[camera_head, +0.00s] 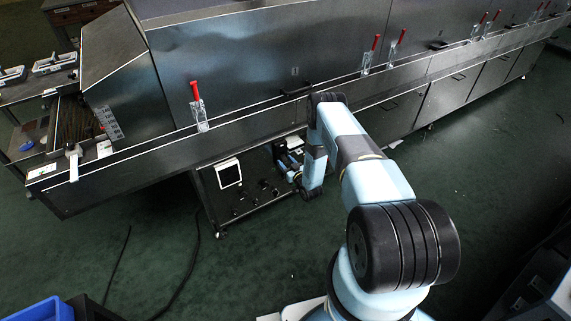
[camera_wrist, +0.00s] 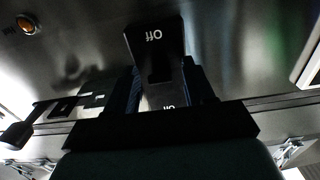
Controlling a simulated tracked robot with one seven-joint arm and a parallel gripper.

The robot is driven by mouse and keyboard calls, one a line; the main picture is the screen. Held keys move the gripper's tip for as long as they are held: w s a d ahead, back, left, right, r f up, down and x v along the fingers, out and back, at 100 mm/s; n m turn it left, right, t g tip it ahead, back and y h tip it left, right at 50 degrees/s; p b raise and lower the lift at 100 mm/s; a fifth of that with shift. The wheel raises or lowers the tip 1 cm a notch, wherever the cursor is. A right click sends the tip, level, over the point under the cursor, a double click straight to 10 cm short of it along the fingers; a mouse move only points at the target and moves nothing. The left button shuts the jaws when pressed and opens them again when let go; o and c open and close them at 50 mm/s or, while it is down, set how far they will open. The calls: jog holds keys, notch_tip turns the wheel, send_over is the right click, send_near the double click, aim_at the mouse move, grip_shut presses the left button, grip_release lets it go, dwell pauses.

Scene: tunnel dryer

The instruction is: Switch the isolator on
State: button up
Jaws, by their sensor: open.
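The isolator (camera_wrist: 154,48) is a dark block on a metal panel in the wrist view. An "Off" label shows upside down on its upper part, and a second label, apparently "On", is partly covered lower down. My gripper (camera_wrist: 163,75) is open, with one finger on each side of the isolator's lower part. I cannot tell whether the fingers touch it. In the head view my gripper (camera_head: 287,156) is low at the front of the control panel (camera_head: 240,199), under the dryer's edge. The isolator cannot be made out there.
A white-framed screen (camera_head: 229,173) is left of my gripper. The dryer (camera_head: 260,60) overhangs the panel. Cables (camera_head: 188,265) lie on the otherwise open green floor.

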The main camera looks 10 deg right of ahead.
aim_at(283, 156)
jog(key=shift+c, duration=0.4)
grip_shut()
jog(key=shift+r, duration=0.15)
jog(key=g, duration=0.1)
jog(key=r+g+h, duration=0.1)
jog(key=shift+s+d+g, duration=0.1)
jog(key=shift+s+g, duration=0.05)
jog(key=shift+g, duration=0.25)
jog(key=r+g, duration=0.1)
jog(key=g+h, duration=0.1)
jog(key=g, duration=0.1)
jog(key=shift+r, duration=0.4)
jog(key=g, duration=0.1)
jog(key=r+g, duration=0.1)
jog(key=g+h, duration=0.1)
jog(key=shift+w+r+g, duration=0.25)
jog(key=shift+g, duration=0.05)
jog(key=shift+w+a+r+g+h, duration=0.1)
jog(key=shift+w+r+g+h, duration=0.1)
jog(key=shift+g, duration=0.3)
jog(key=shift+w+a+r+g+h, duration=0.1)
jog(key=shift+r+g, duration=0.05)
jog(key=shift+g, duration=0.35)
